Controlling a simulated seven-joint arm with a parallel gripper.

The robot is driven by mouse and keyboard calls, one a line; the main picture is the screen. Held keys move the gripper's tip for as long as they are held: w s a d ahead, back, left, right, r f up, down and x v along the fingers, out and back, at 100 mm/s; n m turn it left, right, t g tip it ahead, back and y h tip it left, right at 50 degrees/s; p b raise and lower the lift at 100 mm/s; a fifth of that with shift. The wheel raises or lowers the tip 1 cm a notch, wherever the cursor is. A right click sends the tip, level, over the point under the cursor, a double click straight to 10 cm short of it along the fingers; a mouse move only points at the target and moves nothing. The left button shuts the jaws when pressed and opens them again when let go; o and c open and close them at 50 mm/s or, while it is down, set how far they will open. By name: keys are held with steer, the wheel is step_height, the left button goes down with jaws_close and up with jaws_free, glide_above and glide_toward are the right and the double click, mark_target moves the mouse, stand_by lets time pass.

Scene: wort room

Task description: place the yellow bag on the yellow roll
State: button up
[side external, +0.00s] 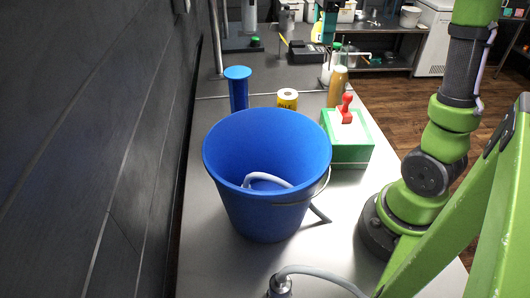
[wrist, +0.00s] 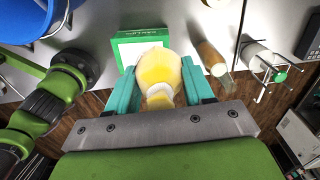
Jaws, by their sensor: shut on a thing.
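My gripper (wrist: 158,82) shows in the wrist view with its two teal fingers closed on a rounded yellow and pale thing, the yellow bag (wrist: 160,66). The held bag is above the floor side of the counter edge, with the green box beyond it. The yellow roll (side external: 288,96), yellow with dark lettering and a white top, stands upright on the counter behind the blue bucket.
A blue bucket (side external: 263,205) with a pale hose in it stands in front of the roll. A green box (side external: 350,153) bears a red-handled thing (side external: 345,108). A brown bottle (side external: 337,88) and a blue cylinder (side external: 238,92) flank the roll. The counter's front right is occupied by my base.

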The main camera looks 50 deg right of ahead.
step_height(320, 180, down, 17)
glide_above(288, 94)
step_height(288, 94, down, 2)
steer(key=shift+f, duration=0.25)
steer(key=shift+w+d+f, duration=0.1)
steer(key=shift+f, duration=1.65)
steer(key=shift+f, duration=0.15)
steer(key=o, duration=1)
steer(key=shift+o, duration=0.2)
